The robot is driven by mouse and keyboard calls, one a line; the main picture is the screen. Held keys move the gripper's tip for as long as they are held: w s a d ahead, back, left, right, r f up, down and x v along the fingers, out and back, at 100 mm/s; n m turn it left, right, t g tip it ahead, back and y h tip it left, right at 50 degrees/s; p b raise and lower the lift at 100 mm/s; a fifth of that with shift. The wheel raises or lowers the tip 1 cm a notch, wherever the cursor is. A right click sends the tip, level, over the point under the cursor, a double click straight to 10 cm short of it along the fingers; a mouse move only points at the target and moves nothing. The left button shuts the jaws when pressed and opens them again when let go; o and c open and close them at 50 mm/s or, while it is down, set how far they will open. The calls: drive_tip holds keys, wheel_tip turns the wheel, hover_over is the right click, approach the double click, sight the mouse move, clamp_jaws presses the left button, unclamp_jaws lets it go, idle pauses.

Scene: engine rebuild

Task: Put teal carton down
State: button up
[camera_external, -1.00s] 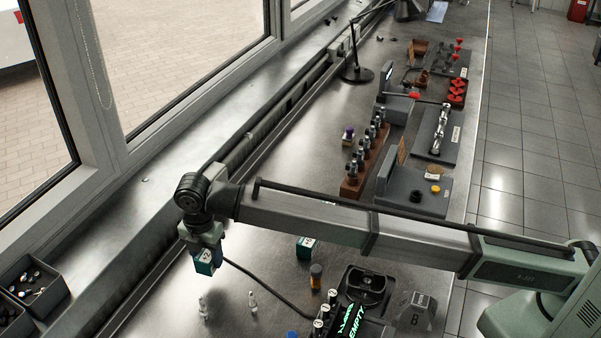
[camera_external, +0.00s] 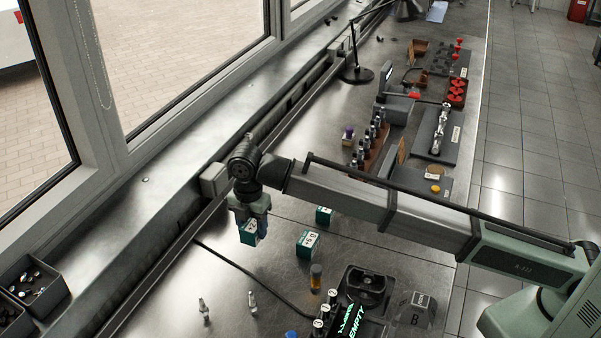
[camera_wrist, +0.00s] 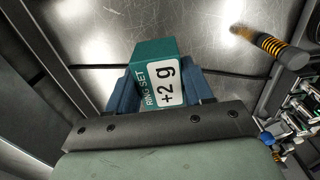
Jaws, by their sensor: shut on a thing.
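My gripper (camera_external: 249,222) is shut on a teal carton (camera_external: 249,234) with a white label, above the left part of the metal bench. In the wrist view, the carton (camera_wrist: 157,73) sits between the blue fingers of my gripper (camera_wrist: 160,88). Its label reads "RING SET +2 g". Two other teal cartons stand on the bench to the right of the held one: a nearer one (camera_external: 308,244) and a farther one (camera_external: 324,215), partly behind my arm. I cannot tell how far the held carton's base is from the bench.
An orange-and-black cylinder (camera_external: 316,276) and small metal pieces (camera_external: 252,303) stand nearer the front. A black device with a green "EMPTY" display (camera_external: 352,322) is at the bottom. A black cable (camera_external: 240,269) crosses the bench. Bare bench (camera_external: 210,265) lies left of the cartons.

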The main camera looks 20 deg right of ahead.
sight(251, 224)
drive_tip(key=shift+f, duration=3.95)
drive_tip(key=shift+f, duration=0.2)
drive_tip(key=o, duration=1)
drive_tip(key=shift+o, duration=0.2)
wheel_tip(251, 224, up, 12)
drive_tip(key=shift+r, duration=0.2)
